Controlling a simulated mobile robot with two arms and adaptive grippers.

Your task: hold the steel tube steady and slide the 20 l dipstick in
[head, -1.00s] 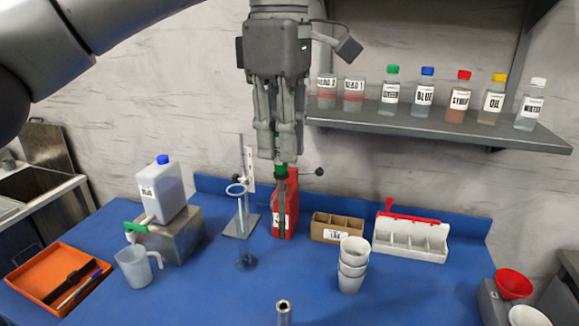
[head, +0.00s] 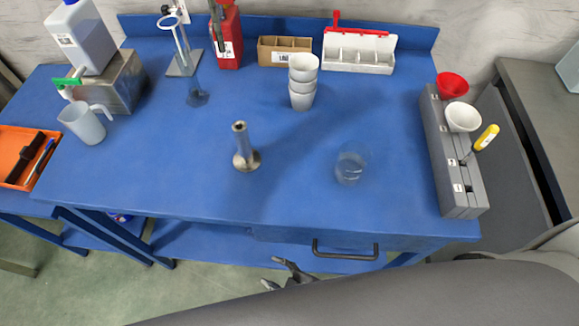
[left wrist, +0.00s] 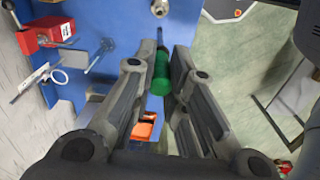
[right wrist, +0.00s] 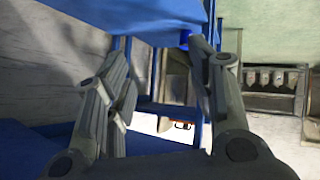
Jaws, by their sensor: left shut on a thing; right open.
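The steel tube (head: 242,150) stands upright on a round foot near the front middle of the blue table; its top end also shows in the left wrist view (left wrist: 160,8). My left gripper (left wrist: 160,88) is shut on the green handle of a dipstick (left wrist: 161,68).
A clear glass beaker (head: 351,163) stands right of the tube, with stacked white cups (head: 302,82) behind. A ring stand (head: 183,65) and jug (head: 84,124) are at the left.

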